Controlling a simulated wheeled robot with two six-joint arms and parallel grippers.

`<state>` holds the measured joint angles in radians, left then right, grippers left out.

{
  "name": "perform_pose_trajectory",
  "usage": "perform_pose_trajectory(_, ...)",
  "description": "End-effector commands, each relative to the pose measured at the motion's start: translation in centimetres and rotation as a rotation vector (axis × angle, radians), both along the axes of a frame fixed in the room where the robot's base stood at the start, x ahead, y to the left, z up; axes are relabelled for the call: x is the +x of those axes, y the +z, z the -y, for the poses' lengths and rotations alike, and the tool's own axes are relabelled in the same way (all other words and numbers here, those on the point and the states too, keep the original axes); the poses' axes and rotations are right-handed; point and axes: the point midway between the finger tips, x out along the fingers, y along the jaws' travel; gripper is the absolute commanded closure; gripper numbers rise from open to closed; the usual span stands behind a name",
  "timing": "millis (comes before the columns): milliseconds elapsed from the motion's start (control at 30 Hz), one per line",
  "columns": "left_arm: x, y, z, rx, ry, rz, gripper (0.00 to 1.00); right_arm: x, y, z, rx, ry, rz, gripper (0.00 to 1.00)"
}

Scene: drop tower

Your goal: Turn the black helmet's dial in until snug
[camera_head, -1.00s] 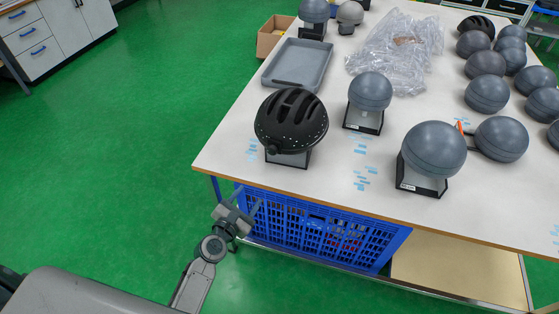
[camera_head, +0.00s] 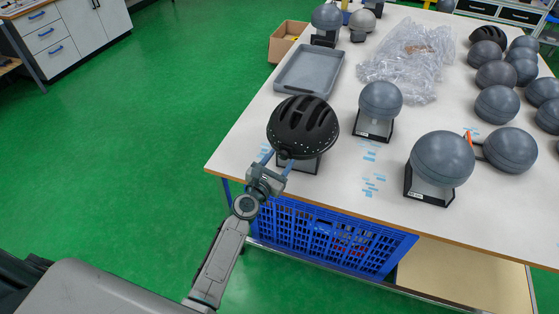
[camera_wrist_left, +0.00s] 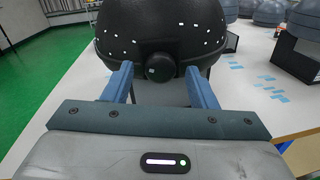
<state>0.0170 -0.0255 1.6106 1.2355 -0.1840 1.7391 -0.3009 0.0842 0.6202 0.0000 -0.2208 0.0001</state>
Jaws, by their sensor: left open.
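The black helmet (camera_head: 303,124) sits on a headform stand (camera_head: 300,165) near the table's front left corner. Its underside rim faces my left gripper. In the left wrist view the helmet (camera_wrist_left: 200,35) fills the top, and its round black dial (camera_wrist_left: 160,67) shows between the two blue fingers. My left gripper (camera_head: 277,158) is open, with one finger on either side of the dial. The wrist view shows gaps between the fingers and the dial (camera_head: 284,154). I cannot tell how far the fingertips reach along it. My right gripper is not in view.
Grey headforms on stands (camera_head: 381,101) (camera_head: 442,158) stand to the helmet's right. A grey tray (camera_head: 309,70) and clear plastic wrap (camera_head: 408,52) lie behind. Several grey balls crowd the table's right side. A blue crate (camera_head: 330,235) is below the tabletop's front edge.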

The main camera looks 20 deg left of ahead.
Motion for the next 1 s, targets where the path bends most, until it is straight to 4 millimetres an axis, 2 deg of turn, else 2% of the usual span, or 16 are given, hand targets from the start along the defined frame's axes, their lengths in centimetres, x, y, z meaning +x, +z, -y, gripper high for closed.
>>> perform_pose_trajectory(300,0.26,-0.03,0.06,0.001,0.0,-0.001,0.48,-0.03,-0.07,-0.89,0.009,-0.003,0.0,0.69)
perform_pose_trajectory(533,0.25,-0.03,0.06,0.001,0.0,-0.001,0.93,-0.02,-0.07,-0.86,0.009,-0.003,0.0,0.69)
perform_pose_trajectory(767,0.25,-0.05,0.07,0.015,0.0,0.002,0.93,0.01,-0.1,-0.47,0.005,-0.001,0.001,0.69)
perform_pose_trajectory(1000,0.26,-0.13,0.08,0.105,0.002,0.019,0.93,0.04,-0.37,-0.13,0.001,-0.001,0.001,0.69)
